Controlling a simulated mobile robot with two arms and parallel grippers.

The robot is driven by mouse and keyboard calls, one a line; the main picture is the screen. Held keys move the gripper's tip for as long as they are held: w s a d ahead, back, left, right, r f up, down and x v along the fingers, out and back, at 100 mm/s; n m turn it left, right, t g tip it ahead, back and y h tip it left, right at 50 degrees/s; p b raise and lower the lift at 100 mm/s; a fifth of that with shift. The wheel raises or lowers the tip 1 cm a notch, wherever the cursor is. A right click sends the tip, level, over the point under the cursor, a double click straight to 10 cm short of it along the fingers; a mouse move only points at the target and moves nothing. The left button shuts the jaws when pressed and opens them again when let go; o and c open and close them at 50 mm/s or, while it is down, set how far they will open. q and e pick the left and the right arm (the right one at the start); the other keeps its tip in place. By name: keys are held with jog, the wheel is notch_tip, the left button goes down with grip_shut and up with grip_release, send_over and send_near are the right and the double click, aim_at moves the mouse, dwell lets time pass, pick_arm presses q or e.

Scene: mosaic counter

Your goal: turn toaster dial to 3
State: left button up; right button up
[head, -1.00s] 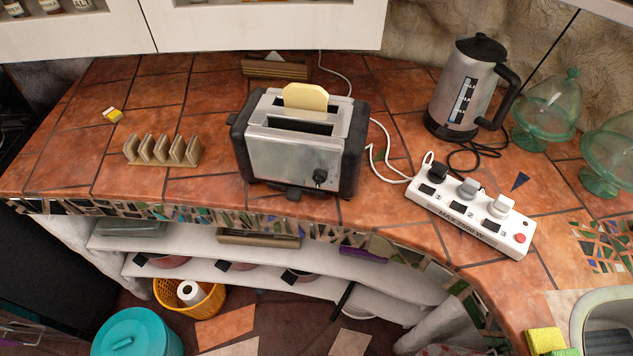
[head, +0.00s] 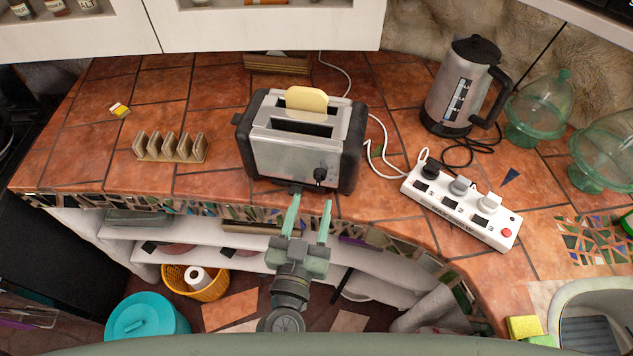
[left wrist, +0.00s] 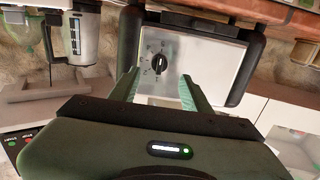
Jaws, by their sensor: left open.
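The silver and black toaster (head: 290,155) stands on the tiled counter with a slice of bread (head: 306,98) in its rear slot. Its black dial (head: 320,175) is on the front face, at the lower right. In the left wrist view the dial (left wrist: 159,64) shows between my fingers, with small marks around it too small to read. My left gripper (head: 309,215) is open and empty, in front of and a little below the toaster front, apart from the dial. The toaster (left wrist: 195,55) appears upside down in the left wrist view. My right gripper is not in view.
A white power strip (head: 461,207) with plugs and a kettle (head: 463,90) stand to the right of the toaster. A wooden toast rack (head: 170,148) is to the left. The counter's mosaic edge (head: 210,208) runs below the toaster. Glass domes (head: 540,110) stand at the far right.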

aim_at(318, 182)
pick_arm(q)
jog(key=p+x, duration=0.1)
jog(key=x, duration=0.4)
jog(key=shift+w, duration=0.3)
grip_shut()
